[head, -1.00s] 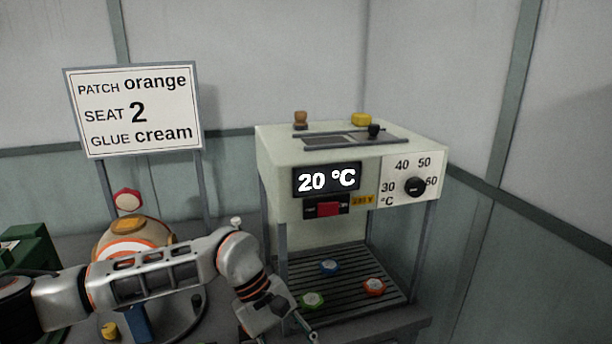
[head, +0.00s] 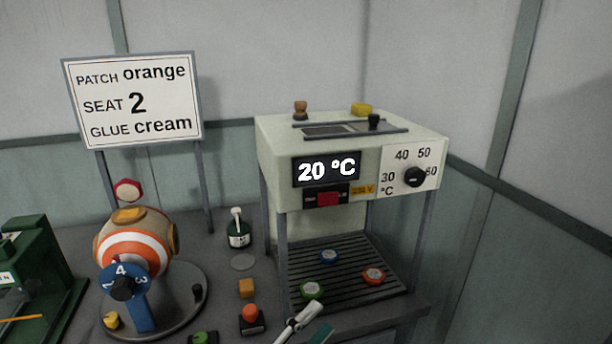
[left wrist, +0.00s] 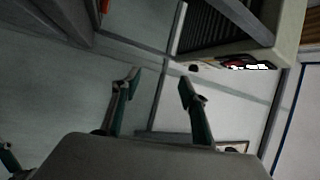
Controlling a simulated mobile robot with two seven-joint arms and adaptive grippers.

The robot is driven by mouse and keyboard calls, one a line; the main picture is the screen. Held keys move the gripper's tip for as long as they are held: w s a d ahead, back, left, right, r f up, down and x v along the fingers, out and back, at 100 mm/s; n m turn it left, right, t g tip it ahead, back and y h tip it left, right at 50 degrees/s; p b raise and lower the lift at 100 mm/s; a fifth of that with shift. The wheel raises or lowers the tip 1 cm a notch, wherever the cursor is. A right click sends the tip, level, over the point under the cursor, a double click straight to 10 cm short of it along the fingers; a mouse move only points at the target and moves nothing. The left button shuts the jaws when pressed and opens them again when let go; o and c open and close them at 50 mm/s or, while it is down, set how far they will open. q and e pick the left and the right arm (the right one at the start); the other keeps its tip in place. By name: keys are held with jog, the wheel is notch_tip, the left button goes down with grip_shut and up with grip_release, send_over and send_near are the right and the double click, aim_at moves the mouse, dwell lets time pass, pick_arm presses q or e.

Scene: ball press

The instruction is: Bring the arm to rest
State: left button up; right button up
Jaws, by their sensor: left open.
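My left gripper (head: 318,316) shows at the bottom edge of the head view, in front of the press; only its fingers are in sight. In the left wrist view the two fingers (left wrist: 158,82) stand apart with nothing between them, so it is open and empty. The left arm's links are out of the head view. My right gripper is not seen in the head view.
The press (head: 330,222) stands right, reading 20 °C, with several coloured patches on its slatted base. A sign (head: 134,100) stands behind.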

pick_arm(q)
jog(key=s+a+f+n+y, duration=0.3)
jog(key=a+f+n+y, duration=0.5)
jog(key=a+f+n, duration=0.5)
jog(key=s+a+f+n+g+y, duration=0.3)
jog(key=s+a+f+n, duration=0.4)
jog(key=f, duration=0.8)
jog(key=s+a+y, duration=0.1)
jog(key=s+a, duration=0.1)
jog(key=s, duration=0.2)
jog(key=shift+s+g, duration=0.35)
jog(key=shift+g, duration=0.05)
